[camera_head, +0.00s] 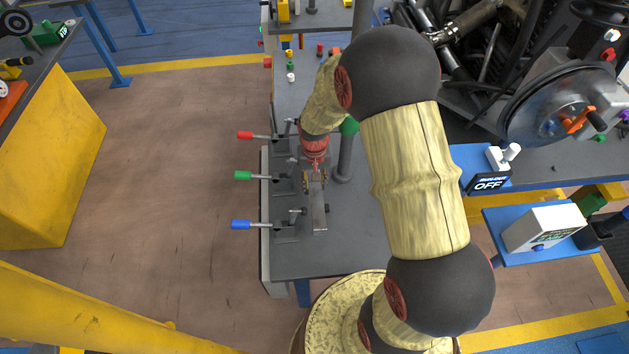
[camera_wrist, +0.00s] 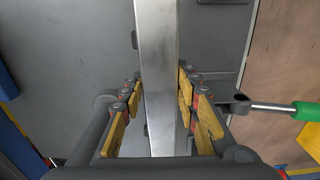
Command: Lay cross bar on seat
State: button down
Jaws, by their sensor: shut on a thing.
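The cross bar (camera_head: 319,216) is a straight, bright metal bar over the grey bench top, lengthwise toward the bench's near edge. It fills the middle of the wrist view (camera_wrist: 160,60). My gripper (camera_head: 315,180) is shut on the bar, with its yellow finger pads on both sides in the wrist view (camera_wrist: 160,108). The bar lies beside the row of toggle clamps. The seat cannot be made out clearly; the gripper and bar hide part of the bench there. I cannot tell whether the bar touches anything beneath it.
Toggle clamps with red (camera_head: 245,135), green (camera_head: 243,175) and blue (camera_head: 241,224) handles line the bench's left edge. A grey post (camera_head: 345,160) stands close to the right of my gripper. A blue shelf with a white box (camera_head: 545,228) is farther right. The bench's near end is clear.

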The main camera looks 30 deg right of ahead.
jog(key=shift+f+b, duration=1.55)
jog(key=shift+f, duration=1.4)
jog(key=shift+f+b, duration=0.3)
jog(key=shift+f, duration=0.35)
jog(key=c, duration=1.7)
grip_release()
jog(key=shift+c, duration=0.2)
jog(key=o, duration=0.5)
jog(key=shift+s, duration=0.1)
jog(key=shift+r+p, duration=2.2)
jog(key=shift+r, duration=0.85)
